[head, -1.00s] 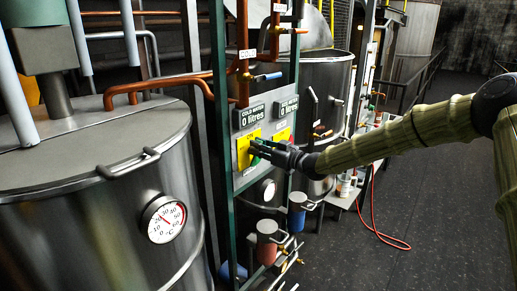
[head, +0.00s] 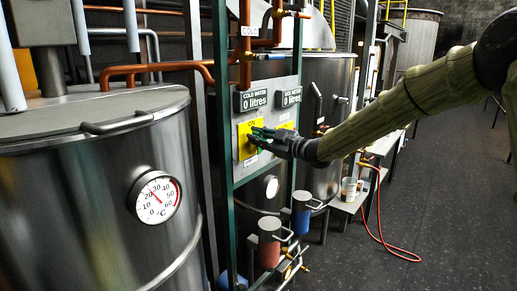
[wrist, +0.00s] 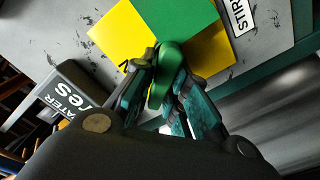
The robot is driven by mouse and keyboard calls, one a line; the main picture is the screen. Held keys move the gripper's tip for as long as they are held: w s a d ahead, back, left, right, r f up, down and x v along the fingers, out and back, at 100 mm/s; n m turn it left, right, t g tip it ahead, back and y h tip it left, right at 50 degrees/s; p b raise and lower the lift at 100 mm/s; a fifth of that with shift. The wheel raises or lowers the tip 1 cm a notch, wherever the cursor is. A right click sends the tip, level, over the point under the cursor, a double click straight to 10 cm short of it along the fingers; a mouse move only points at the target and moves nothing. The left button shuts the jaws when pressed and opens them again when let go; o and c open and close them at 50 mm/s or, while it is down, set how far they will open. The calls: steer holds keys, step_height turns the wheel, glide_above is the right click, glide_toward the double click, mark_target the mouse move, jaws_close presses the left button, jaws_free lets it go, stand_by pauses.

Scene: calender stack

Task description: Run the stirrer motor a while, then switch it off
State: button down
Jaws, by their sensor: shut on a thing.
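My gripper (head: 264,138) is at the control panel (head: 284,94) in the head view, its fingers at the left yellow switch plate (head: 243,145) marked "ON". In the wrist view my gripper (wrist: 165,90) is shut on the green switch handle (wrist: 161,77), with a finger on each side of it. The yellow plate (wrist: 118,38) with a green square lies behind the handle. A label beginning "STIR" (wrist: 240,14) is beside the plate. The fingers cover much of the handle in the head view. I cannot tell from here whether the stirrer motor turns.
A steel tank (head: 85,225) with a dial thermometer (head: 155,197) stands at the left. Another tank (head: 330,80) stands behind the panel. Below the panel are a red cup-shaped part (head: 269,245) and a blue one (head: 301,219). A red hose (head: 385,240) lies on the floor, which is open at the right.

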steer(key=n+b, duration=0.3)
steer(key=b, duration=0.1)
steer(key=f+n+b, duration=0.1)
steer(key=n+b, duration=0.2)
steer(key=b, duration=0.2)
steer(key=f+n+b, duration=0.1)
steer(key=n+b, duration=0.2)
steer(key=b, duration=0.1)
steer(key=shift+s+a, duration=0.2)
steer(key=shift+s, duration=0.15)
steer(key=shift+n+b, duration=0.5)
steer(key=shift+b, duration=0.45)
steer(key=shift+r, duration=0.1)
steer(key=c, duration=1.4)
jaws_free()
steer(key=v, duration=1.2)
